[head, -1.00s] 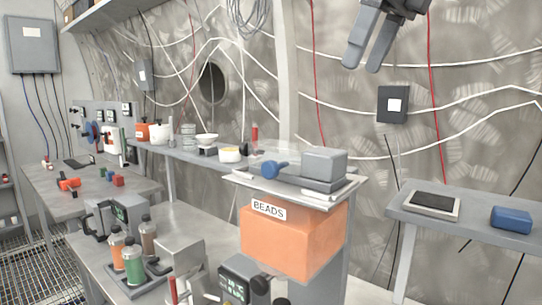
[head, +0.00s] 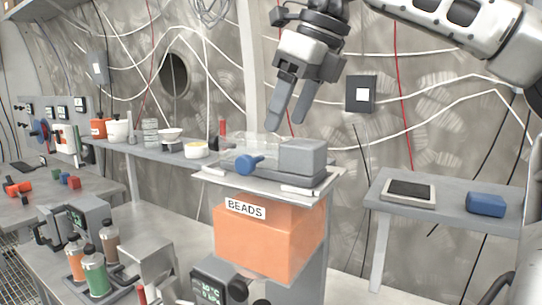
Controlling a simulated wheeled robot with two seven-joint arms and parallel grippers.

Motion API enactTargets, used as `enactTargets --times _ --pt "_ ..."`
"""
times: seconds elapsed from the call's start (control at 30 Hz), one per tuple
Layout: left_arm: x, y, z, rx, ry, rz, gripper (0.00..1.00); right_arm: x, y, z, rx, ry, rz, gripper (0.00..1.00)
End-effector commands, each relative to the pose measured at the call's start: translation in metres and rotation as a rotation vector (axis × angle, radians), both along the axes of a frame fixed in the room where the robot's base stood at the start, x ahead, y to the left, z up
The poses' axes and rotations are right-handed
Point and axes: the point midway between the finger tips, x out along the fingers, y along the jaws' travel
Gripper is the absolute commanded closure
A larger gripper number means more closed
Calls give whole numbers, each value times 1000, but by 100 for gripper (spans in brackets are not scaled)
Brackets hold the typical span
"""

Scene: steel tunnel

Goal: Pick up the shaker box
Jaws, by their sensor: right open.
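No label in view reads shaker. A grey block (head: 302,157), a clear box (head: 252,145) and a blue knob-ended piece (head: 249,163) sit together on a pale tray (head: 225,180). I cannot tell which of these is the shaker box. An orange bin labelled BEADS (head: 262,240) is under the tray. My right gripper (head: 284,115) hangs fingers down above the grey block and clear box, apart from them. Its two fingers are spread with nothing between them. My left gripper is not in view.
A side table at the right holds a dark panel (head: 411,190) and a blue block (head: 486,204). A bench at the left holds several bottles, including a green-filled one (head: 94,272). A back shelf carries bowls and a white pot (head: 118,131). A wall box (head: 360,95) is behind.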

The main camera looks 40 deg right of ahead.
Motion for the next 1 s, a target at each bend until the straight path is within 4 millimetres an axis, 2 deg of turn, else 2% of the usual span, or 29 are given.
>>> enactTargets --times 0.3,0.57,0.63,0.73,0.8,1.0 --pt "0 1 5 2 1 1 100 16 7 -39 1 2 1 36" --pt "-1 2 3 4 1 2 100 18 7 -43 1 1 -1 36" --pt "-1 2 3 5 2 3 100 18 7 -43 1 1 -1 50" --pt "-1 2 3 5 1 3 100 18 7 -43 1 1 -1 78" --pt "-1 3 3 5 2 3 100 18 8 -42 1 -3 -1 90" --pt "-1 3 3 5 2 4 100 18 8 -41 1 -3 -1 90"
